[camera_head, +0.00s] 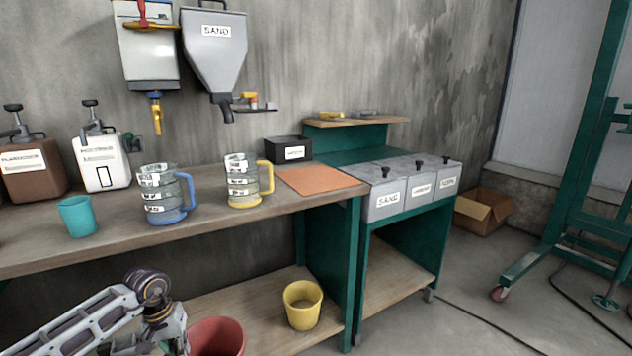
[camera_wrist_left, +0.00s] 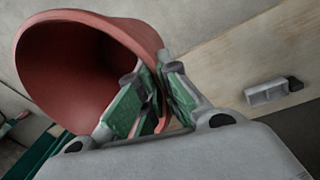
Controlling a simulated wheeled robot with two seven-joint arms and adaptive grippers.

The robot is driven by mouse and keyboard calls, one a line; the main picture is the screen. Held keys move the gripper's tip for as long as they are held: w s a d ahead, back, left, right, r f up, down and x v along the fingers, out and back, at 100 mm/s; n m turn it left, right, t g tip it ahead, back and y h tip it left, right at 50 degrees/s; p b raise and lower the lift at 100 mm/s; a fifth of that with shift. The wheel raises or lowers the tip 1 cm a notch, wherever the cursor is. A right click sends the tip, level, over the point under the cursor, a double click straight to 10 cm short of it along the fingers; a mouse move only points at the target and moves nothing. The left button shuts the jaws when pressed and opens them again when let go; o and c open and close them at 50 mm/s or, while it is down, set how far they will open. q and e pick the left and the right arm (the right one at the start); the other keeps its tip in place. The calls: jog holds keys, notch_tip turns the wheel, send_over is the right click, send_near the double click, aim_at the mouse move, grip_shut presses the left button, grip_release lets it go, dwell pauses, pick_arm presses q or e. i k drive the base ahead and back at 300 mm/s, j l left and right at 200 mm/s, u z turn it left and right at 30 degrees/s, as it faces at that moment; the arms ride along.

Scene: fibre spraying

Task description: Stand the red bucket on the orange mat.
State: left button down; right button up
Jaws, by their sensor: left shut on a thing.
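The red bucket (camera_head: 217,338) is at the bottom of the head view, partly cut off by the frame edge. My left gripper (camera_head: 172,344) is beside it there. In the left wrist view my left gripper (camera_wrist_left: 150,105) is shut on the wall of the red bucket (camera_wrist_left: 85,65) near its rim; the bucket looks empty. I cannot tell whether its base touches the lower shelf. The orange mat (camera_head: 318,180) lies flat and bare on the workbench top, right of the yellow-handled jug. My right gripper is not in view.
A blue-handled jug (camera_head: 165,196), a yellow-handled jug (camera_head: 246,182) and a teal cup (camera_head: 77,216) stand on the workbench left of the mat. A black box (camera_head: 288,150) stands behind it. A yellow bucket (camera_head: 303,304) stands on the lower shelf (camera_head: 258,312).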

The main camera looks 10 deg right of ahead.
aim_at(315, 176)
jog(key=i+l+z, duration=0.1)
jog(key=l, duration=0.25)
jog(key=i+l+z, duration=0.15)
jog(key=l, duration=0.2)
jog(key=l+z, duration=0.1)
jog(key=l, duration=0.2)
jog(key=i+l+z, duration=0.15)
jog(key=l, duration=0.15)
jog(key=i+l, duration=0.1)
jog(key=l, duration=0.5)
